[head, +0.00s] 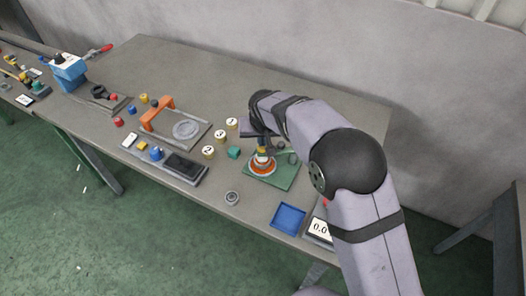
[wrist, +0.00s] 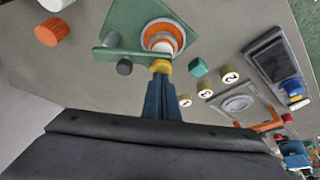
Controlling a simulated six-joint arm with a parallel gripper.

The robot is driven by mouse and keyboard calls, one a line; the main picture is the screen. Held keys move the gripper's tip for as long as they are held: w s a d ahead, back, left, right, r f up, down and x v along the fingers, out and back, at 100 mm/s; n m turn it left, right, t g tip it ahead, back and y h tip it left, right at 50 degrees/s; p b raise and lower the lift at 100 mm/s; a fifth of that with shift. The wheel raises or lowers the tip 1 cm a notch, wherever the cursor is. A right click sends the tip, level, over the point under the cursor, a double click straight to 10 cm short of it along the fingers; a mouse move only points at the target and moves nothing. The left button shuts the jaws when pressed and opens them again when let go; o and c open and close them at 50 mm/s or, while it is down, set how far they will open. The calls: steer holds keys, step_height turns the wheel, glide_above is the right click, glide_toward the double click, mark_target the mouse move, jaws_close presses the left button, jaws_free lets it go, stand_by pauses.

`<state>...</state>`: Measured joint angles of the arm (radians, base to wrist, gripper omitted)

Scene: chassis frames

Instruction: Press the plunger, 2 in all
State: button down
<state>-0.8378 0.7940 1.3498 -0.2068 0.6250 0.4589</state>
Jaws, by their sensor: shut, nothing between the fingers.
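The plunger stands on a green base plate (head: 284,180) at the right part of the table. It has an orange ring, a pale stem and a yellow top; the wrist view shows its orange and white body (wrist: 163,40) and yellow top (wrist: 160,66). My gripper (head: 262,146) is shut and empty, directly over the plunger. In the wrist view the tips of my gripper (wrist: 161,75) overlap the yellow top; I cannot tell whether they touch it. My arm and fingers hide part of the plunger.
A green lever with a dark knob (wrist: 124,67) sits beside the plunger. A teal block (head: 233,153) and several numbered yellow-rimmed discs (head: 208,152) lie left of the plate. A blue tray (head: 288,218) and a scale (head: 319,229) are near the front edge.

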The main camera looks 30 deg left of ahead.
steer(key=shift+f, duration=0.4)
steer(key=shift+r+p, duration=0.3)
steer(key=shift+r, duration=0.7)
steer(key=shift+r+p, duration=1.65)
steer(key=shift+r, duration=0.75)
